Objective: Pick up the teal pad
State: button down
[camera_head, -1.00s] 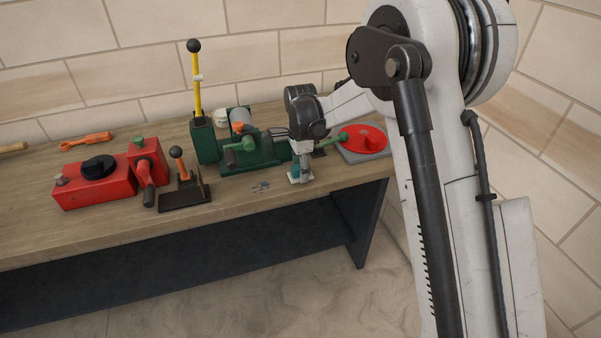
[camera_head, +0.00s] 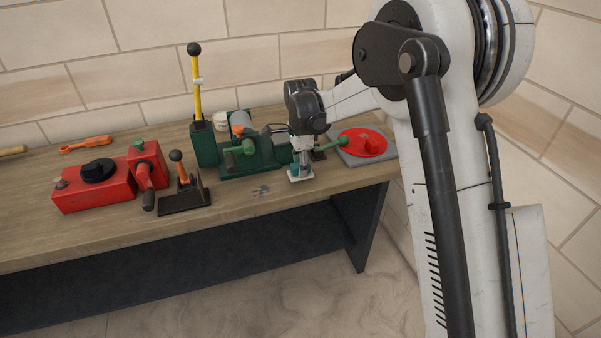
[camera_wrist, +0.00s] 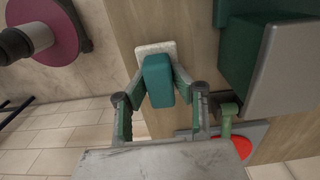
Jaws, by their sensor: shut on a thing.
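The teal pad (camera_wrist: 158,80) is a rounded block joined to a whitish plate (camera_wrist: 155,47) in the wrist view. My gripper (camera_wrist: 160,88) has its green-grey fingers against both sides of the block and is shut on it. In the head view, my gripper (camera_head: 302,158) points down at the right part of the bench. The pad's teal side (camera_head: 295,168) and white plate show below the fingers. I cannot tell whether the plate touches the bench top.
On the wooden bench (camera_head: 110,230), a green vise-like machine (camera_head: 262,154) stands just left of my gripper. A red disc (camera_head: 362,143) on a grey plate lies to the right. Small grey-blue bits (camera_head: 261,190) lie near the front edge. A lever (camera_head: 184,180) and red boxes (camera_head: 95,187) stand left.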

notch_tip(320, 180, up, 2)
jog(key=s+a+r+b, duration=0.1)
jog(key=s+a+r, duration=0.5)
jog(key=s+a, duration=0.2)
jog(key=shift+s+r, duration=0.3)
jog(key=shift+r, duration=0.05)
